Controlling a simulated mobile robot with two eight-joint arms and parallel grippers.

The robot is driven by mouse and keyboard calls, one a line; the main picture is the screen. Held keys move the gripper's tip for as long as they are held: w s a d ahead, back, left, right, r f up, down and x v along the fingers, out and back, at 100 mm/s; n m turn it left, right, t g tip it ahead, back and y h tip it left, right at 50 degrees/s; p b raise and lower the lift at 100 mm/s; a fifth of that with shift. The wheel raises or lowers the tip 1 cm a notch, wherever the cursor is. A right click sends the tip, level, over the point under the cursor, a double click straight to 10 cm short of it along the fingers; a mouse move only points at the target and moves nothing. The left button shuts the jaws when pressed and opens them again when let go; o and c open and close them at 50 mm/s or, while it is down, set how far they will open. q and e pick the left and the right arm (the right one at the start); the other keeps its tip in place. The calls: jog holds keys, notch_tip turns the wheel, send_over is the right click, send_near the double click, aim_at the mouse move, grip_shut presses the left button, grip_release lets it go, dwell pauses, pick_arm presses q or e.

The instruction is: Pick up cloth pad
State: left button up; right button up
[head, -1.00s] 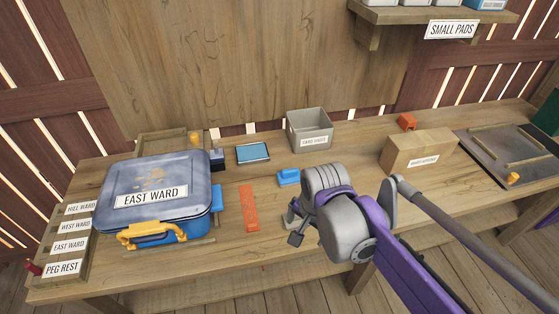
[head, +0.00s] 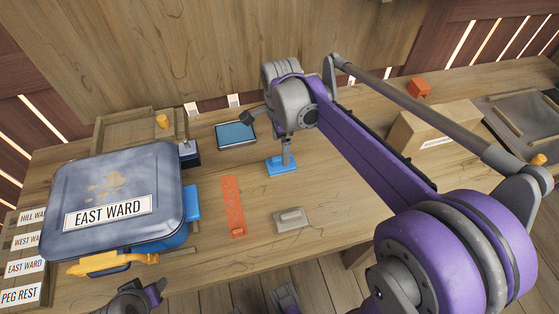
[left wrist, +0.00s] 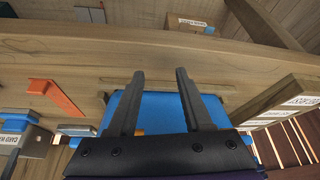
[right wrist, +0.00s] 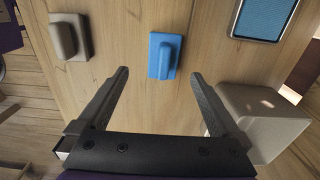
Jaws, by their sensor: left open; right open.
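No label marks the cloth pad, and I cannot tell which piece it is. A small blue block with a raised grip (head: 282,166) lies mid-table; it also shows in the right wrist view (right wrist: 164,56). A similar grey block (head: 291,219) lies nearer the front edge. A flat blue pad in a dark frame (head: 236,134) lies behind to the left. My right gripper (right wrist: 160,73) is open and empty, its fingers either side of and short of the blue block; the arm partly hides this in the head view. My left gripper (left wrist: 160,73) is open and empty near the lidded bin.
The blue East Ward bin (head: 112,190) with its grey lid stands at left, yellow latch forward. An orange strip (head: 233,205) lies beside it. A cardboard box (head: 432,128) stands right, behind my arm.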

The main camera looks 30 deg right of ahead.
pick_arm(q)
jog(key=shift+f, duration=0.2)
pick_arm(e)
notch_tip(320, 180, down, 2)
jog(key=shift+f, duration=0.25)
pick_arm(q)
jog(key=shift+f+b, duration=0.4)
jog(key=shift+b, duration=0.05)
pick_arm(e)
jog(key=f, duration=0.5)
jog(key=shift+w+d+f, duration=0.2)
jog(key=shift+w+f, duration=0.1)
jog(key=shift+f, duration=0.05)
jog(key=c, duration=1.4)
jog(key=shift+r, duration=0.1)
jog(key=shift+c, duration=0.2)
pick_arm(q)
jog(key=shift+r+p, duration=0.65)
jog(key=shift+r, duration=0.05)
pick_arm(e)
notch_tip(320, 180, up, 10)
jog(key=shift+f, duration=0.1)
